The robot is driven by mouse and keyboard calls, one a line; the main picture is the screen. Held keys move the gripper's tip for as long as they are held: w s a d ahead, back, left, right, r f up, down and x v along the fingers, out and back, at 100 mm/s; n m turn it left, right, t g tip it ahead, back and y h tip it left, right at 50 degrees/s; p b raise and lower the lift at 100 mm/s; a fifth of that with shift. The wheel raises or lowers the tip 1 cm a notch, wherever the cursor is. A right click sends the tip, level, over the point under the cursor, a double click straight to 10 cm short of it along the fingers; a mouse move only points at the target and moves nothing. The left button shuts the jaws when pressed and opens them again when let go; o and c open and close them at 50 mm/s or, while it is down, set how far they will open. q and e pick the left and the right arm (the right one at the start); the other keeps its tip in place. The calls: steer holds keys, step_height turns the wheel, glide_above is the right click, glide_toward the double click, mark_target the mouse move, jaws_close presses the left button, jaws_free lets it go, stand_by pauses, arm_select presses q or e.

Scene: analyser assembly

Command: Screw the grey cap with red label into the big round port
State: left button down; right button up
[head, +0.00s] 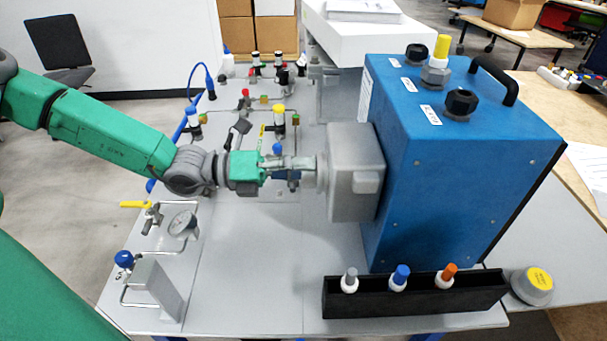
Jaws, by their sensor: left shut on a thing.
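My left gripper (291,167) reaches in from the left and is shut on a grey round piece (321,171), which I take as the grey cap. No red label shows on it from here. The cap is up against the left face of the grey housing (352,200) on the side of the blue analyser box (455,175). The big round port is hidden behind the cap and fingers, so how deep the cap sits cannot be told. My right gripper is not in view.
A black rack (415,300) with grey, blue and orange-topped pieces stands in front of the analyser. A grey cap with a yellow label (532,285) lies right of it. Valves, tubing and a pressure gauge (183,224) stand on the left of the grey table (255,290).

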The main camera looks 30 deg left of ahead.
arm_select(q)
steer(key=shift+d+r+m, duration=0.1)
steer(key=shift+r+m, duration=0.2)
steer(key=shift+m, duration=0.4)
steer(key=c, duration=1.1)
jaws_free()
steer(key=o, duration=0.4)
steer(key=shift+s, duration=0.1)
steer(key=shift+f, duration=0.15)
steer(key=p+v, duration=0.5)
steer(key=v, duration=0.2)
steer(key=shift+p, duration=0.3)
